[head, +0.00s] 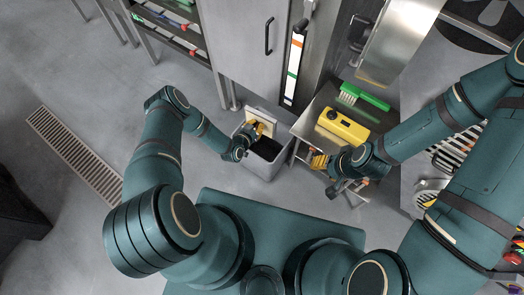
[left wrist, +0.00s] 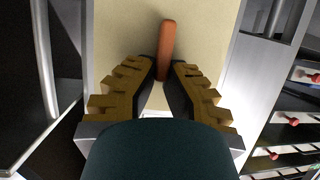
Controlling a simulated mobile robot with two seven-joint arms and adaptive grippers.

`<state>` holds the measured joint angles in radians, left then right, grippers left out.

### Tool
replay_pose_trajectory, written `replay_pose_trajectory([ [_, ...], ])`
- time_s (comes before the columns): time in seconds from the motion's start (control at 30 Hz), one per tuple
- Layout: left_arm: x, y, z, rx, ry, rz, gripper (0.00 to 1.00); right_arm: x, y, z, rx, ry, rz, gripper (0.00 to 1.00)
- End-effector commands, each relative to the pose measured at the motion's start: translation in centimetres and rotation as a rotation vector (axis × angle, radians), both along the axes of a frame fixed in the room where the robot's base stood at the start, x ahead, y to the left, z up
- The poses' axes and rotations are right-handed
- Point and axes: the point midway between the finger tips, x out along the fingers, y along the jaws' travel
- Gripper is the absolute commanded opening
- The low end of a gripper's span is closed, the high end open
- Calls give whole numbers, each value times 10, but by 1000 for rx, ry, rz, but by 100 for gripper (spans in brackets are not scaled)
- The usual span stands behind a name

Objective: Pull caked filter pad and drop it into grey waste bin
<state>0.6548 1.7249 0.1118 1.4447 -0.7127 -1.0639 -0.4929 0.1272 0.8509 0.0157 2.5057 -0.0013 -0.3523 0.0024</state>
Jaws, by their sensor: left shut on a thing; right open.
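The filter pad (head: 261,117) is a pale tan slab. My left gripper (head: 256,131) is shut on it above the grey waste bin (head: 262,172). In the left wrist view, the pad (left wrist: 205,30) fills the top middle, and the fingers (left wrist: 162,85) close on a red-brown tab (left wrist: 167,45) at its face. The bin's inside looks dark. Part of its rim is hidden by my left arm. My right gripper (head: 318,161) is open and empty, beside the steel counter's front edge.
A yellow device (head: 342,127) and a green brush (head: 362,96) lie on the steel counter right of the bin. A grey cabinet (head: 240,50) stands behind the bin. A floor grate (head: 75,155) lies at left, with clear floor around it.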

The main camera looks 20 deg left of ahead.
Motion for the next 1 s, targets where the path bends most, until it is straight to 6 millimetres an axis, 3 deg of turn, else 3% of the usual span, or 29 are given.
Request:
replay_pose_trajectory([
  [0.4, 0, 0, -46, -1, 0, 1, 0, 7, -1, -38, -3, -16, -4, 47],
  [0.73, 0, 0, -48, -1, -1, 1, 0, 8, -1, -38, -3, -18, -5, 47],
  [0.8, 0, 0, -48, -1, -1, 1, 31, 8, -1, -38, -3, -18, -5, 47],
  [0.83, 0, 0, -48, 0, -1, 1, 39, 8, -1, -38, -3, -18, -5, 47],
  [1.0, 0, 0, -48, 0, 0, 1, 39, 8, -1, -38, -3, -18, -5, 47],
])
